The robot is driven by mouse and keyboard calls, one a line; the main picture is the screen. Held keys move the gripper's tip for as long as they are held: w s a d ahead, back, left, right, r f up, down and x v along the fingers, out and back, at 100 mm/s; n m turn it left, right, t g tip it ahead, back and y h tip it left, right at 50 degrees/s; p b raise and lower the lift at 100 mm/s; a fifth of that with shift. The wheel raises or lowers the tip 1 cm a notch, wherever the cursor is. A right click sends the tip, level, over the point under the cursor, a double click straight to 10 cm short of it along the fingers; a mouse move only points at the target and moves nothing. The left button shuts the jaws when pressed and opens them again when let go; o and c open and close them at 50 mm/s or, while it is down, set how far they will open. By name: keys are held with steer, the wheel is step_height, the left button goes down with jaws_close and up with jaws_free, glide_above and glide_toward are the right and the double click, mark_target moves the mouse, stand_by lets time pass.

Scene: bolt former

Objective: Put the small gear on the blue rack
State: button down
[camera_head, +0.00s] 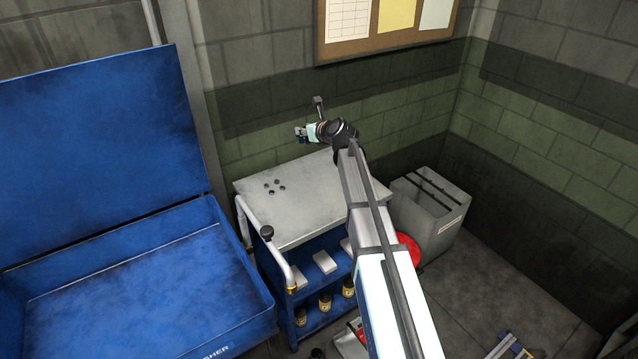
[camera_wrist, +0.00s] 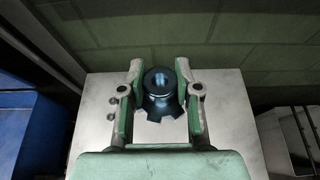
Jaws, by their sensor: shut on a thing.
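The small gear (camera_wrist: 160,92) is dark, with a round hub and notched teeth along its lower edge in the wrist view. My gripper (camera_wrist: 158,76) is shut on it, with one finger on each side. In the head view my gripper (camera_head: 304,133) is at the end of my outstretched arm, in front of the green wall and over the far side of the cart; the gear is too small there to make out clearly. The blue rack appears to be the blue cart (camera_head: 277,262) with a grey top (camera_head: 310,205) and lower shelves. The gear is apart from the top.
A large open blue bin (camera_head: 140,235) stands left, a grey bin (camera_head: 431,205) right, and a wall (camera_head: 385,125) behind.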

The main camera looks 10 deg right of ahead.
step_height(320, 180, down, 20)
steer(key=p, duration=0.2)
steer(key=shift+d+r+p, duration=0.1)
steer(key=shift+r+p, duration=0.1)
steer(key=shift+p, duration=0.1)
steer(key=shift+f, duration=0.15)
steer(key=c, duration=0.8)
jaws_free()
steer(key=shift+r, duration=0.2)
steer(key=shift+s, duration=0.35)
steer(key=b+v, duration=0.3)
steer(key=v, duration=0.8)
steer(key=shift+s+d+r, duration=0.1)
steer(key=shift+d+r, duration=0.05)
